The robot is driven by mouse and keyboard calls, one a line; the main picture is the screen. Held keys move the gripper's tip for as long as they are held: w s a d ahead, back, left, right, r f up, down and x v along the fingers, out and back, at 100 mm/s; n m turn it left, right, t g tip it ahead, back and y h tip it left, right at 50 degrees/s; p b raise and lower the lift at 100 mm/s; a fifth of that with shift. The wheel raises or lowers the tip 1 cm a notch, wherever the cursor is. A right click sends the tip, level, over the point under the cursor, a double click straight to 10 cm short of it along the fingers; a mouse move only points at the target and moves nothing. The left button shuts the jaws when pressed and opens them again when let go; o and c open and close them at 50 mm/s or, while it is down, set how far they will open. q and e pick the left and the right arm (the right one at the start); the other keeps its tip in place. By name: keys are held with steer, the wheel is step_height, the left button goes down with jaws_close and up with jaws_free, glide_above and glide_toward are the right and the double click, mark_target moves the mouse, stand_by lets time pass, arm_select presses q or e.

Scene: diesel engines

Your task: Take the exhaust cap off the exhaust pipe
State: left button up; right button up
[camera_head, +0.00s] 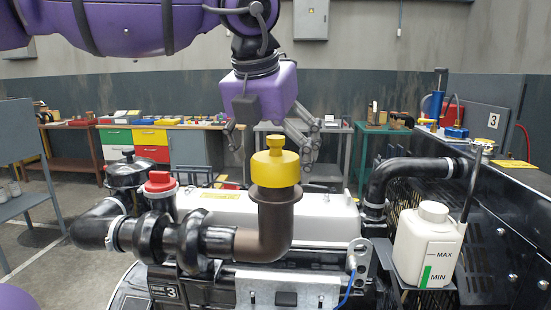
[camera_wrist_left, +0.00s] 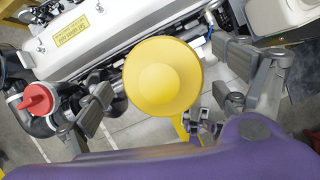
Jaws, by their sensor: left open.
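The yellow exhaust cap (camera_head: 275,165) sits on top of the brown exhaust pipe (camera_head: 276,222), which rises upright from the engine. In the left wrist view the cap (camera_wrist_left: 163,76) appears as a yellow disc from above and hides the pipe. My left gripper (camera_head: 270,150) comes down from above, just behind the cap in the head view. Its fingers are spread wide and empty. In the left wrist view the left gripper's fingers (camera_wrist_left: 165,100) stand on either side of the cap, apart from it. My right gripper is not in view.
A red cap (camera_head: 160,182) stands left of the pipe on the engine. A white coolant tank (camera_head: 428,243) and black hose (camera_head: 410,172) are at the right. A metal lifting bracket (camera_head: 358,256) is near the pipe's base. Tool tables (camera_head: 215,126) stand in the background.

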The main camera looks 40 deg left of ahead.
arm_select(q)
steer(key=c, duration=1.2)
steer(key=shift+r, duration=0.1)
